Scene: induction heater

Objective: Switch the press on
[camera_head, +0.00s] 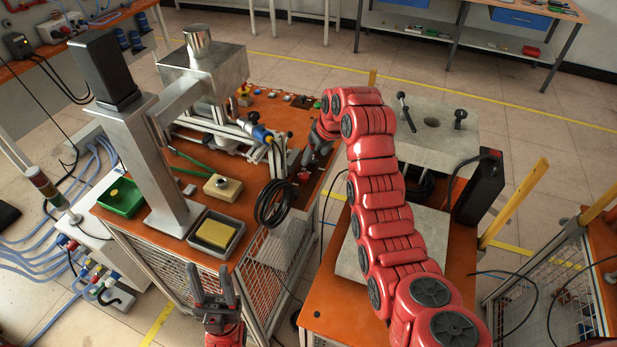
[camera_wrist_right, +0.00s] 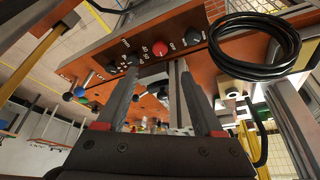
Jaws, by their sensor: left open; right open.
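A control panel (camera_wrist_right: 118,52) runs along the orange table's edge in the right wrist view. It bears a red knob (camera_wrist_right: 160,48), a black knob (camera_wrist_right: 193,36) and other dark knobs, with labels too small to read. My right gripper (camera_wrist_right: 160,84) is open and empty, its fingers pointing at the panel near the red and black knobs, apparently apart from them. In the head view my right gripper (camera_head: 314,150) is partly hidden by its arm at the table's right edge. A metal press-like machine (camera_head: 150,135) stands on that table. My left gripper (camera_head: 213,284) is open and empty in front.
A coiled black cable (camera_head: 273,203) hangs beside the panel. A grey tray (camera_head: 236,226) with a yellow block and a green box (camera_head: 121,199) sit at the table's front. A second orange table (camera_head: 330,315) stands right, under my right arm.

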